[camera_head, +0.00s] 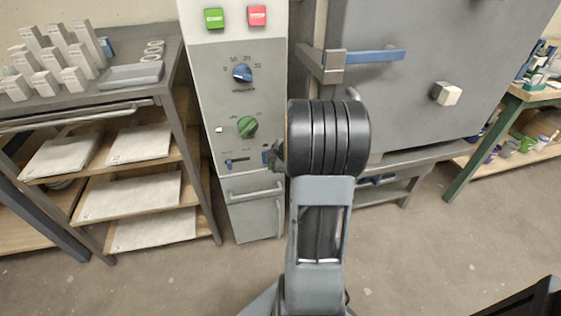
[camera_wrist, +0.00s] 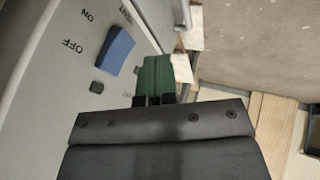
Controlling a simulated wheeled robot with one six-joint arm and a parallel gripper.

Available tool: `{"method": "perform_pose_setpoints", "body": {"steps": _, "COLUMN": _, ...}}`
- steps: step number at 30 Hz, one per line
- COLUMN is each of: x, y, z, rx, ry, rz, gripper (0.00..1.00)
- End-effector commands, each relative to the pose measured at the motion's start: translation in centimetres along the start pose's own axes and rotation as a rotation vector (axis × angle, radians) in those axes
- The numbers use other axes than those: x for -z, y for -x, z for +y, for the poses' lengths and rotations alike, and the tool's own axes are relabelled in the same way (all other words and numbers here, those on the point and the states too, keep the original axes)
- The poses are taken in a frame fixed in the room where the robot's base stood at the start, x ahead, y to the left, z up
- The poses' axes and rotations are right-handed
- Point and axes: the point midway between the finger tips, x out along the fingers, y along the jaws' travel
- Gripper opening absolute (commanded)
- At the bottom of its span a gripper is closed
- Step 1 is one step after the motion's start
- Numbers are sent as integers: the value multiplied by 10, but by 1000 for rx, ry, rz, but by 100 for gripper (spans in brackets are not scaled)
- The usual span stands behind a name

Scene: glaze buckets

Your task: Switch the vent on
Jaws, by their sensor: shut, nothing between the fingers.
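The vent switch is a blue rocker on the grey control panel. It shows in the wrist view (camera_wrist: 116,49) beside the printed words VENT, ON and OFF, which appear turned over. In the head view a small blue piece of the switch (camera_head: 265,156) shows at the panel's right edge, partly hidden by my gripper (camera_head: 277,157). My gripper also shows in the wrist view (camera_wrist: 155,99), shut and empty, with its tips close to the panel, beside the rocker. I cannot tell whether they touch anything, or which way the rocker is set.
A grey kiln (camera_head: 410,95) with a blue-handled latch stands right; shelves (camera_head: 155,190) stand left.

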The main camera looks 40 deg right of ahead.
Motion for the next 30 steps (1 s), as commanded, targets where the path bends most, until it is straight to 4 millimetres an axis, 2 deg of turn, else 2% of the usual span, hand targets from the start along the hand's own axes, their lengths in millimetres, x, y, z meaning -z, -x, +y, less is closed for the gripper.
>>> {"method": "perform_pose_setpoints", "body": {"steps": 2, "x": 0, "y": -15, "z": -1, "rx": 3, "ry": -1, "rz": 1, "gripper": 0}}
{"method": "perform_pose_setpoints", "body": {"steps": 6, "x": -2, "y": -24, "z": 15, "rx": 1, "ry": 0, "rz": 0, "gripper": 0}}
{"method": "perform_pose_setpoints", "body": {"steps": 12, "x": -3, "y": -34, "z": 27, "rx": 1, "ry": 0, "rz": 0, "gripper": 0}}
{"method": "perform_pose_setpoints", "body": {"steps": 26, "x": -4, "y": -36, "z": 31, "rx": 0, "ry": 0, "rz": -1, "gripper": 0}}
{"method": "perform_pose_setpoints", "body": {"steps": 30, "x": -14, "y": -38, "z": 32, "rx": -8, "ry": -12, "rz": -6, "gripper": 0}}
